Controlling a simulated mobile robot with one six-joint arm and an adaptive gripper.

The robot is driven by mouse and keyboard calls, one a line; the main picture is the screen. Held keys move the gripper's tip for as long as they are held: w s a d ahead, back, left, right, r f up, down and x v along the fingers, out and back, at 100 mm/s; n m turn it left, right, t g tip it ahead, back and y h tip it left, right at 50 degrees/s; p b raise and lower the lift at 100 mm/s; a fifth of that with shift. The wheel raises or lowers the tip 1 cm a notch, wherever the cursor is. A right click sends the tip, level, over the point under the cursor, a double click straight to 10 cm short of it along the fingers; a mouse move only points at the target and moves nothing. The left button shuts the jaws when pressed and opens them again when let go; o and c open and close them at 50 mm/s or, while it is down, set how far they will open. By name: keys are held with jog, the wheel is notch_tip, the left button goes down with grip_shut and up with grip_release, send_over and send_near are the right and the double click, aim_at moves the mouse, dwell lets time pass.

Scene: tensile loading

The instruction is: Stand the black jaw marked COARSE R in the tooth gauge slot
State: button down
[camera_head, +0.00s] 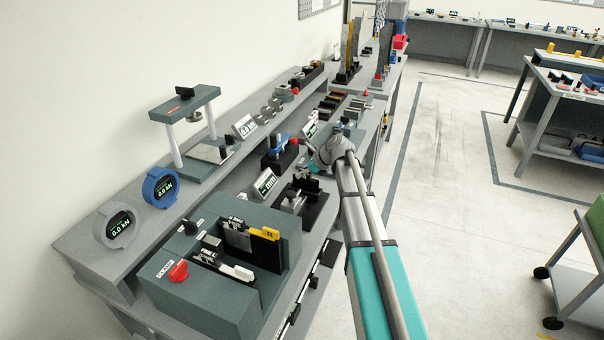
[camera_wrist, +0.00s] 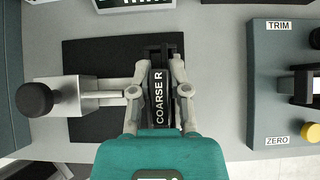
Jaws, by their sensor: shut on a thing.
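The black jaw marked COARSE R (camera_wrist: 159,98) is between the two fingers of my gripper (camera_wrist: 158,92) in the wrist view, its white lettering facing the camera. My gripper is shut on it. Below it lies a black base plate (camera_wrist: 85,58) with a grey block (camera_wrist: 84,96) and a round black knob at its left, which looks like the tooth gauge. The gauge also shows in the head view (camera_head: 318,211), under the end of my arm. Dark upright parts stand by the jaw's far end. I cannot tell whether the jaw is in the slot or above it.
A grey box with TRIM and ZERO labels (camera_wrist: 268,85) stands right of the plate in the wrist view. In the head view, a display (camera_head: 265,183) stands beside the gauge, and a grey jaw rack (camera_head: 215,300) is nearer. The aisle floor is clear.

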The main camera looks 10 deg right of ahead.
jog(key=c, duration=0.5)
grip_release()
notch_tip(320, 180, up, 12)
jog(key=p, duration=1.2)
jog(key=shift+s+d+f, duration=0.1)
jog(key=shift+s, duration=1.4)
jog(key=shift+s+d+f, duration=0.1)
jog(key=shift+s, duration=1.35)
